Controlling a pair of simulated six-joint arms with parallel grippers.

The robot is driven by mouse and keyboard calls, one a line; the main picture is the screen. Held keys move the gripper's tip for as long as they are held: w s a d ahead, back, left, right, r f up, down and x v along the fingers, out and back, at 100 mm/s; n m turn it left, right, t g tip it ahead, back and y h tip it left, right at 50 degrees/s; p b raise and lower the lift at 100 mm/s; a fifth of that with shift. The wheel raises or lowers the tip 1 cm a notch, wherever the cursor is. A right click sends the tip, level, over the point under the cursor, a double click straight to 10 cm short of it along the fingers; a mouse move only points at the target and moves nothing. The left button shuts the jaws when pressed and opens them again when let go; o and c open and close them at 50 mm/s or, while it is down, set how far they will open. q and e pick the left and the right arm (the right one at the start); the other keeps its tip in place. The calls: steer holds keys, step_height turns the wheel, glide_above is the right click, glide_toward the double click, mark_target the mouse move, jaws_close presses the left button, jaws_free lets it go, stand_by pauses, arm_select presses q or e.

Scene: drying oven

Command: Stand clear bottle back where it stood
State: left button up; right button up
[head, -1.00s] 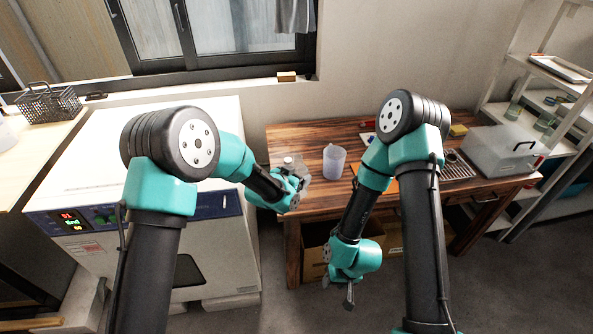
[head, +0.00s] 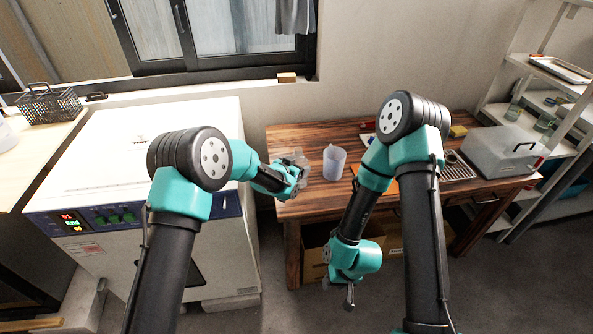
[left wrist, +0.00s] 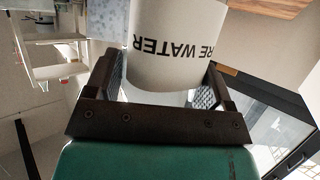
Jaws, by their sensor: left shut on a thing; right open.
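The clear bottle (head: 299,158) is in my left gripper (head: 295,175) over the front left part of the wooden table. In the left wrist view the bottle (left wrist: 178,45) sits between the two fingers (left wrist: 165,90), with a white label whose upside-down text reads "RE WATER". The left fingers are shut on it. It looks about upright; whether its base touches the table cannot be told. My right gripper (head: 350,294) hangs low in front of the table, pointing down, open and empty.
A whitish pitcher (head: 334,163) stands on the table (head: 310,204) just right of the bottle. My right arm crosses the table's middle. A grey box (head: 497,152) stands on the right. The white oven (head: 100,170) is on the left, a shelf rack (head: 550,66) at far right.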

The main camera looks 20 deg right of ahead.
arm_select(q)
steer(key=shift+f, duration=0.85)
steer(key=shift+f, duration=0.1)
steer(key=o, duration=1.1)
steer(key=v, duration=1.2)
steer(key=shift+a, duration=0.1)
